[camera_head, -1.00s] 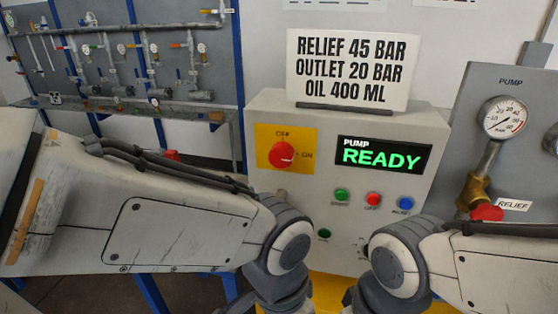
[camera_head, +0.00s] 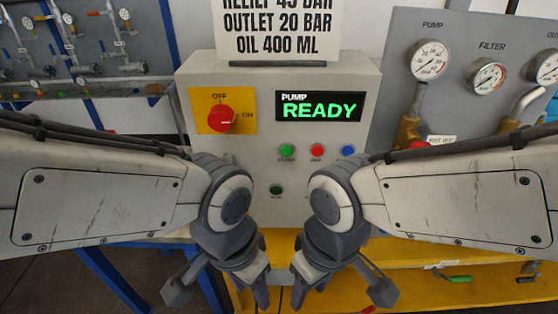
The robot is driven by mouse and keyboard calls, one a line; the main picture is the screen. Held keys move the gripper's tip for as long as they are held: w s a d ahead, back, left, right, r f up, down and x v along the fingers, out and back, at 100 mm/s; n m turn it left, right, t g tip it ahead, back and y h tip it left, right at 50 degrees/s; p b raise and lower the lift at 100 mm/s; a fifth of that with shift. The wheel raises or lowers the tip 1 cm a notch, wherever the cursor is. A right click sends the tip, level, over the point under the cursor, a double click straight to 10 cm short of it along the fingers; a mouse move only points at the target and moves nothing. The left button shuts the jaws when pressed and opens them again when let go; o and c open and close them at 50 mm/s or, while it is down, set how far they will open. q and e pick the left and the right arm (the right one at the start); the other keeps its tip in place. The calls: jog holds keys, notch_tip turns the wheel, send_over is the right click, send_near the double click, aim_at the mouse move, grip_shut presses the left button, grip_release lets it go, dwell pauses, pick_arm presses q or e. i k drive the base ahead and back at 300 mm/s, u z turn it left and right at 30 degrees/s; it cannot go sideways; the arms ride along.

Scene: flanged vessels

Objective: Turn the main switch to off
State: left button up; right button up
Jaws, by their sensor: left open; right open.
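The main switch is a round red knob (camera_head: 221,119) on a yellow plate (camera_head: 248,98) on the grey pump cabinet. OFF is printed above it and ON to its right. The knob's white mark appears to point right, towards ON. My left gripper (camera_head: 218,292) is low in the picture, below the cabinet face, with its fingers spread and empty. My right gripper (camera_head: 340,290) is beside it to the right, also spread and empty. Both are well below the switch and apart from it.
A green-lit display (camera_head: 319,106) reads PUMP READY. Green, red and blue buttons (camera_head: 317,151) sit below it. A sign (camera_head: 277,36) stands on the cabinet. A gauge panel (camera_head: 455,80) is at right, and a yellow bench surface (camera_head: 450,252) lies below it.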

aim_at(221, 117)
jog(key=z, duration=1.35)
jog(key=k, duration=0.6)
jog(key=u, duration=1.35)
